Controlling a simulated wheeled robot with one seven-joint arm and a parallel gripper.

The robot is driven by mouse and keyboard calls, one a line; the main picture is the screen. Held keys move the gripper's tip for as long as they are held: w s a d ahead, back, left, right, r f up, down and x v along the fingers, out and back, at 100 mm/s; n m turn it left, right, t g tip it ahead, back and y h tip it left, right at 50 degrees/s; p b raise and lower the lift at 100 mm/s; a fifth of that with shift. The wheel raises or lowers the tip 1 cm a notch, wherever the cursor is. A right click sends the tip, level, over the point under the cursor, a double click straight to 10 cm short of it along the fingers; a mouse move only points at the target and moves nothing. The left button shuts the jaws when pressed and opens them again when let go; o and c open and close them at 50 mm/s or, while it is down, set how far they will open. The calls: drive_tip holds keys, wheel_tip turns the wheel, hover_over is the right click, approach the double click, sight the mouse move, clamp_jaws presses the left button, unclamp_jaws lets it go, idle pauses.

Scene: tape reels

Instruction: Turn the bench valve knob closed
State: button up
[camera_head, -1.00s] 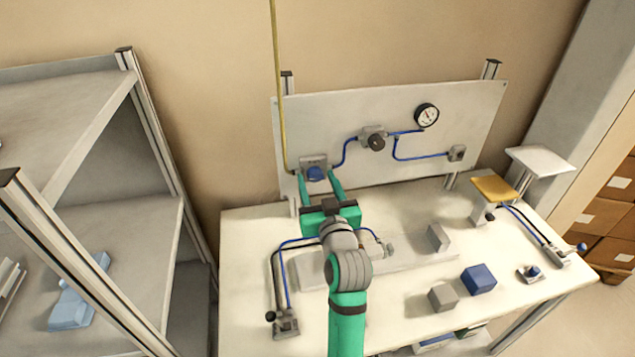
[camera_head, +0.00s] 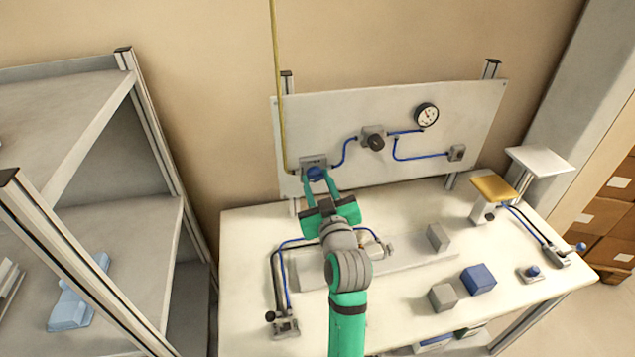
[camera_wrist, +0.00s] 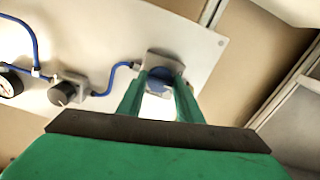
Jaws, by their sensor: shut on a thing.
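The bench valve knob (camera_head: 315,174) is blue and sits on a grey valve block (camera_head: 313,162) at the left end of the upright panel. My gripper (camera_head: 319,176) reaches up to it from the bench side, its two green fingers shut on the knob, one on each side. In the wrist view the blue knob (camera_wrist: 160,76) shows between the fingertips (camera_wrist: 159,82), partly covered by them. The knob's exact turn angle cannot be made out.
The panel (camera_head: 450,120) also bears a dark knob (camera_head: 375,142) and a round gauge (camera_head: 426,115), joined by blue tubing. On the bench (camera_head: 390,310) stand grey blocks (camera_head: 443,297), a blue block (camera_head: 479,279) and a yellow-topped stand (camera_head: 494,189). A shelf rack (camera_head: 130,240) is at the left.

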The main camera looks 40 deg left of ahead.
drive_tip(key=o, duration=1)
drive_tip(key=shift+o, duration=0.2)
drive_tip(key=v, duration=1.1)
drive_tip(key=shift+w, duration=0.1)
